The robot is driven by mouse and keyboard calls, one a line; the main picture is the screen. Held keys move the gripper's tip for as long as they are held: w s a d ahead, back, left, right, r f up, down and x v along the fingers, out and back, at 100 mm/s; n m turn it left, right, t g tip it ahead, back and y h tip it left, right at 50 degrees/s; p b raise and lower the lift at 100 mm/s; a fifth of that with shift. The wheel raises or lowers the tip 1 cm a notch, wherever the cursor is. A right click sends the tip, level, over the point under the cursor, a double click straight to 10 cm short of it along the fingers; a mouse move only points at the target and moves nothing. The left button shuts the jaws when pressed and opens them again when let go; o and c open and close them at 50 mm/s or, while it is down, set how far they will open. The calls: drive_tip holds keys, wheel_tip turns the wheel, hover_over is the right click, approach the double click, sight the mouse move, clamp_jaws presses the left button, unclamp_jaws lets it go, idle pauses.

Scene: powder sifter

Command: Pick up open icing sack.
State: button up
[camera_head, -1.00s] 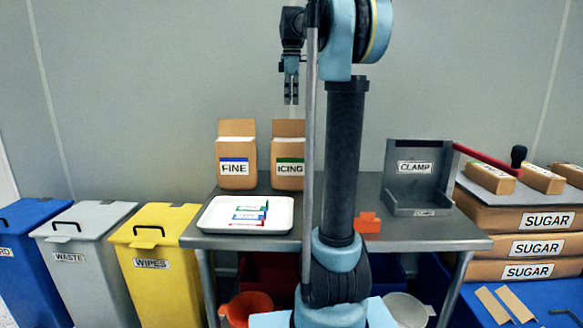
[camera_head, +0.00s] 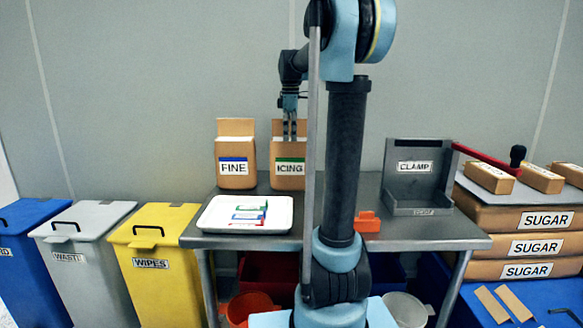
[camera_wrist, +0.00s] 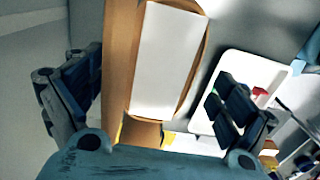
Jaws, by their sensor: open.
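The open icing sack (camera_head: 284,182) is a brown paper sack with a green-striped ICING label. It stands upright on the steel table, its right edge partly behind my arm in the head view. In the wrist view the sack (camera_wrist: 165,60) shows a white top inside brown paper walls. My gripper (camera_head: 289,137) is open and empty, pointing down at the sack's top. In the wrist view my gripper's fingers (camera_wrist: 155,82) are spread to either side of the sack. I cannot tell whether they touch it.
The FINE sack (camera_head: 236,180) stands close to the left. A white tray (camera_head: 214,224) with small coloured items lies in front. A grey clamp stand (camera_head: 411,155) is at the right on the table (camera_head: 350,233). An orange item (camera_head: 367,222) lies between.

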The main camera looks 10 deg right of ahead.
drive_tip(key=shift+f, duration=0.8)
drive_tip(key=c, duration=2.2)
drive_tip(key=shift+o, duration=0.2)
